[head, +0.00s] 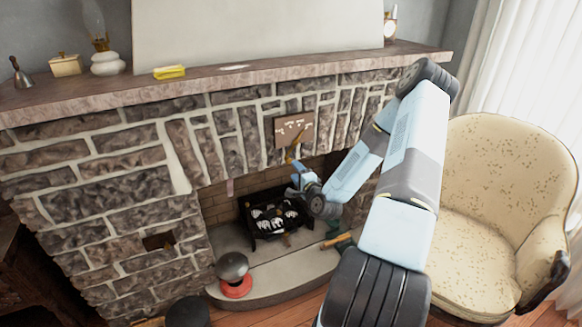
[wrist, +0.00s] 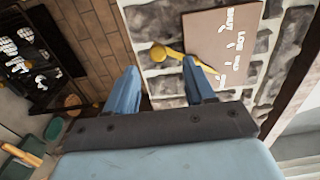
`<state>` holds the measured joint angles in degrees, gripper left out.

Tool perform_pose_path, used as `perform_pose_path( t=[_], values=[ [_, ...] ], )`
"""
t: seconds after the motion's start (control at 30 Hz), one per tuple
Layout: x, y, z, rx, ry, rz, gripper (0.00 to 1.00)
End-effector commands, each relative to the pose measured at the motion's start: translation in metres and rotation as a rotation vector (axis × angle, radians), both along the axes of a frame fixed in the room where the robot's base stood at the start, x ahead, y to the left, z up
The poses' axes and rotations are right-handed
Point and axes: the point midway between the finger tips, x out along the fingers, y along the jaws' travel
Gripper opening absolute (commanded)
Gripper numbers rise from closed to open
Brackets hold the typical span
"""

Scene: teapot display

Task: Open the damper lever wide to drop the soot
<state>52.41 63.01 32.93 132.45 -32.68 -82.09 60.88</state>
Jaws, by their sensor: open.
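The damper lever (head: 291,153) is a small brass handle on the stone fireplace front, just below a brown plaque (head: 294,130) with white lettering. In the wrist view the lever (wrist: 159,53) shows a round brass knob at its left end and a shaft running right along the plaque's lower edge. My gripper (wrist: 160,73) is open, with two blue fingers pointing toward the lever. The right fingertip overlaps the shaft in the picture; whether it touches I cannot tell. The knob lies ahead of the gap between the fingers. In the head view my gripper (head: 299,170) is just below the lever.
A black grate (head: 272,222) with dark and white lumps sits in the firebox below. On the hearth are a red and grey pot (head: 234,275) and a wooden-handled tool (head: 337,241). The mantel (head: 230,78) overhangs above. A cream armchair (head: 482,215) stands right.

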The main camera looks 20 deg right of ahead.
Motion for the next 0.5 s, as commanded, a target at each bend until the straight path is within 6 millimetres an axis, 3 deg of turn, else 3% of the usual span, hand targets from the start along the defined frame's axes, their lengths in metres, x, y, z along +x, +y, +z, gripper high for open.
perform_pose_path(
  t=[0.2,0.5],
  values=[
    [-0.023,-0.001,0.0,0.001,0.0,0.0,0.54],
    [-0.027,-0.001,0.0,0.0,0.0,-0.001,0.54]
  ],
)
